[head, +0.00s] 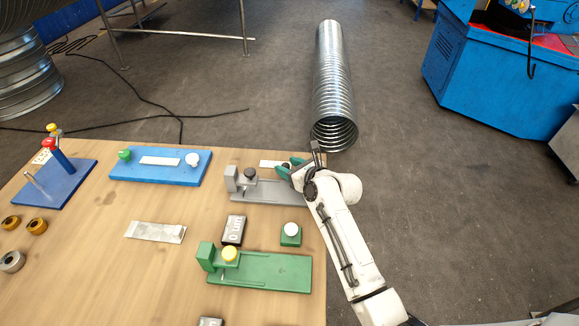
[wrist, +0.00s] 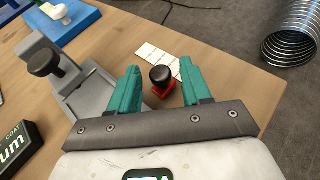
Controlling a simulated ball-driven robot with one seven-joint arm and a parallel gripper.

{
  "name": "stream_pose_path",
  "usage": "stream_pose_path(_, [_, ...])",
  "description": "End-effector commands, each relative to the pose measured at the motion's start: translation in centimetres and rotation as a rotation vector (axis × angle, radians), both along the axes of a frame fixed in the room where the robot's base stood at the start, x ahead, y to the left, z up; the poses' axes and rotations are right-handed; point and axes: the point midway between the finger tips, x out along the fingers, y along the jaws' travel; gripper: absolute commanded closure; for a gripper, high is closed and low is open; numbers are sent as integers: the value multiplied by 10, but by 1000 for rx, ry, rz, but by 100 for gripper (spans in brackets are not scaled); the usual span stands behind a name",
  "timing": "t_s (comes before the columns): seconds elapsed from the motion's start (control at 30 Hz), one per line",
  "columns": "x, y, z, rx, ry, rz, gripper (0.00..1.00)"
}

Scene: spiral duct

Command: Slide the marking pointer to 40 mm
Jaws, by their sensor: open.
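In the wrist view, a small red piece with a round black knob (wrist: 161,76) stands beside a white strip with faint lines (wrist: 158,60); it looks like the marking pointer. Its reading cannot be made out. My gripper (wrist: 160,69) is open, with one green finger on each side of the knob. Gaps show between knob and fingers. In the head view my gripper (head: 289,168) is at the table's far right corner, by the white strip (head: 270,163), and the red piece is hidden behind it.
A grey fixture (head: 265,192) with a dark knob lies close to the left finger. A black display block (head: 233,230), a green fixture (head: 270,272), a small green block with a white knob (head: 290,237) and a blue fixture (head: 160,177) share the table. A metal duct (head: 333,90) lies beyond.

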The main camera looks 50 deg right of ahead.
Motion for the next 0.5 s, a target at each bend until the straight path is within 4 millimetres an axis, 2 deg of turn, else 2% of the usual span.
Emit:
stream_pose_path(0.07, [0,0,0,0,0,0,55])
stream_pose_path(0.5, [0,0,0,0,0,0,97])
